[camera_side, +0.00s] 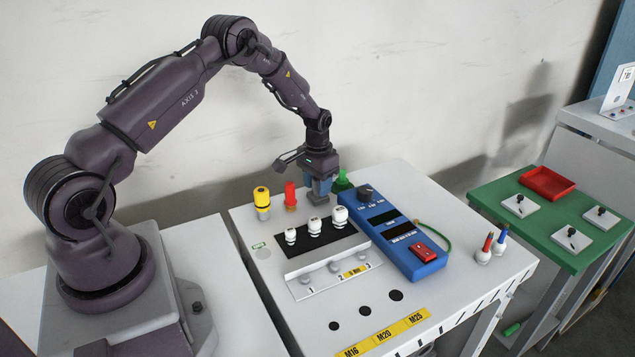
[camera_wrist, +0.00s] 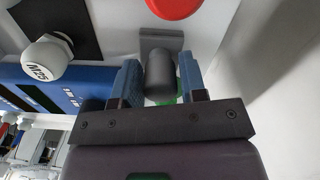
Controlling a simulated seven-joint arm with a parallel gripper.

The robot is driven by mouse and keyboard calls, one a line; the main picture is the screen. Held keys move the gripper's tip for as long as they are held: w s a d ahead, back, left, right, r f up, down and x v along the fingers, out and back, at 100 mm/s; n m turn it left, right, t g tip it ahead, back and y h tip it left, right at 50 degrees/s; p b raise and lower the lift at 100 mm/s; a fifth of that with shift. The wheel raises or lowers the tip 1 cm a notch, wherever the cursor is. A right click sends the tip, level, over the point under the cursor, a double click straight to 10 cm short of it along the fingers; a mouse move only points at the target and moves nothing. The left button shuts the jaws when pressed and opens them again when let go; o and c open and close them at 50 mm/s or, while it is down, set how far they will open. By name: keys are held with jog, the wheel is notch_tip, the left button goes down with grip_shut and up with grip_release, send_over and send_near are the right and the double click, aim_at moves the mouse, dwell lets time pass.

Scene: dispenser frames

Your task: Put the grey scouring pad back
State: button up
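My gripper (camera_side: 318,196) points down at the back of the white bench, behind the white glands and beside a green bottle. A flat grey plate (camera_wrist: 162,37) lies at the far end of this grip. I take grip and plate together as the grey scouring pad, though its surface does not clearly show. In the side view the fingers hide most of it. I cannot tell whether it touches the bench.
Close by are a red bottle (camera_side: 291,196), a yellow bottle (camera_side: 262,203), a green bottle (camera_side: 342,182), white glands (camera_side: 315,226) on a black strip and a blue meter (camera_side: 395,240). A green table (camera_side: 484,196) with a red tray (camera_side: 547,183) stands right. The bench's front has dark holes.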

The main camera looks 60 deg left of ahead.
jog(key=shift+o, duration=1.2)
jog(key=s+d+r+t, duration=0.1)
jog(key=d+r, duration=0.2)
jog(key=r, duration=0.8)
jog(key=s+d+r, duration=0.1)
jog(key=d+r, duration=0.2)
jog(key=r, duration=0.8)
jog(key=s+d+r+m+t, duration=0.2)
jog(key=s+d+r, duration=0.5)
jog(key=d+r, duration=0.1)
jog(key=s+d+r+t, duration=0.1)
jog(key=s+d, duration=0.3)
jog(key=s, duration=0.4)
jog(key=s+d+r+m+t, duration=0.1)
jog(key=s+d, duration=0.3)
jog(key=s, duration=0.3)
jog(key=shift+s+r+t, duration=0.15)
jog(key=shift+s+t, duration=0.15)
jog(key=shift+s, duration=0.1)
